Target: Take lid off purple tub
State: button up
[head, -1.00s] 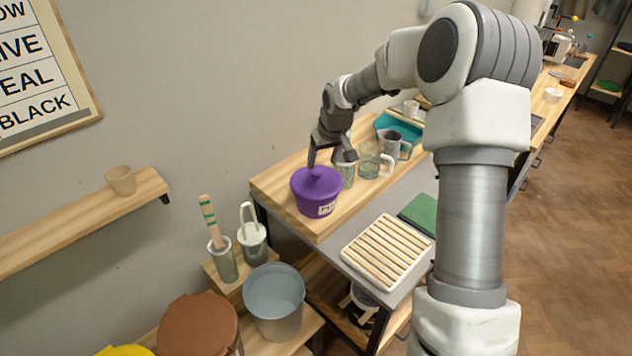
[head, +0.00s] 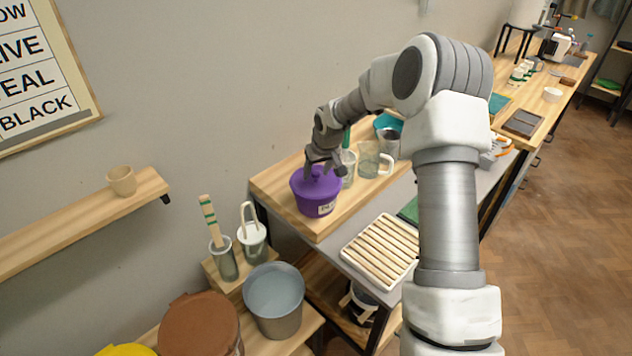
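The purple tub (head: 314,204) stands upright on the wooden board at the near left end of the bench, with a pale label on its front. Its purple lid (head: 310,185) is on it, with a knob in the middle of the top. My gripper (head: 322,171) is over the lid, with its fingers pointing down at the knob. The fingers partly hide the knob, so I cannot tell whether they touch or grip it.
Glass jugs (head: 369,160) stand just right of the tub. A white slatted rack (head: 379,250) lies in front, with bare grey bench beside it. Below left are a grey bucket (head: 274,300), a brown lidded bin (head: 199,325) and pots with tools. A wall shelf (head: 75,222) holds a cup.

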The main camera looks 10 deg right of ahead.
grip_shut()
